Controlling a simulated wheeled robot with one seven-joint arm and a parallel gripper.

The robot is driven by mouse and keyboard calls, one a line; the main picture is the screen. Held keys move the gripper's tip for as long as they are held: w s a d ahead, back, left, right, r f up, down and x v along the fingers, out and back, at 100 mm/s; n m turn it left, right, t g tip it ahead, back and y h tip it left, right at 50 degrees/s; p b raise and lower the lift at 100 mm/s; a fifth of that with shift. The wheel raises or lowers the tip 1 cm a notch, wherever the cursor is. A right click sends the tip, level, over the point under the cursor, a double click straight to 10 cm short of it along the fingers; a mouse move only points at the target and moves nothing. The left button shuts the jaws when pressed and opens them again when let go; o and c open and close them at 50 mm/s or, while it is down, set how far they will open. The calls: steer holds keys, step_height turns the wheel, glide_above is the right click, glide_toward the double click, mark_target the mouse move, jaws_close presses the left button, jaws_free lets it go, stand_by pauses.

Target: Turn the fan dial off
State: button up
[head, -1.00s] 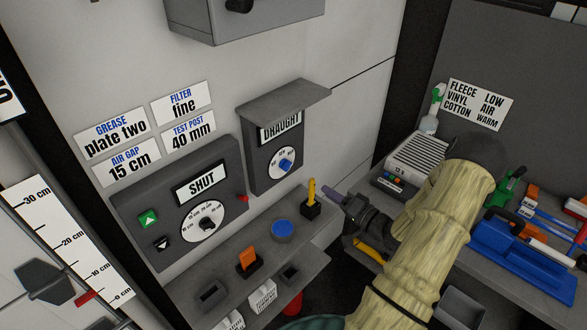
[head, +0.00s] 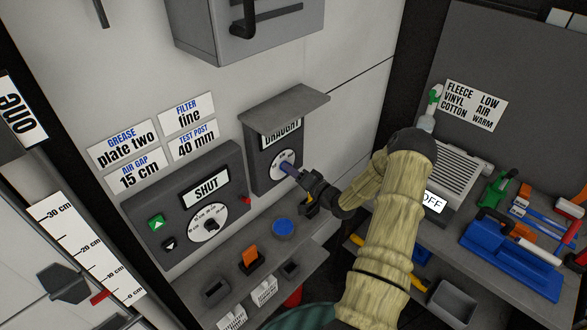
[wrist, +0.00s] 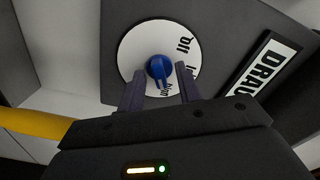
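The fan dial is a white round face (head: 278,164) with a blue knob, on a dark grey panel headed "DRAUGHT" (head: 279,136). In the wrist view the blue knob (wrist: 159,67) is clear, its pointer end turned toward the bottom of the picture. Dark lettering rings the face; I cannot read all of it. My gripper (head: 289,168) is at the dial. In the wrist view my gripper (wrist: 160,86) is open, one finger on each side below the knob, with a gap around it. I cannot tell whether the fingertips touch the face. In the head view the fingers hide the knob.
A grey hood (head: 285,108) juts out above the dial. A control panel with a "SHUT" display (head: 206,190) stands to its left. A shelf (head: 226,270) below holds a blue round item (head: 283,227) and an orange item (head: 250,258). A tool bench is at the right.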

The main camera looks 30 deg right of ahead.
steer(key=shift+d, duration=0.1)
steer(key=shift+w, duration=0.1)
jaws_close()
steer(key=shift+d+f+b, duration=0.1)
steer(key=shift+d+b, duration=0.05)
steer(key=shift+b, duration=0.15)
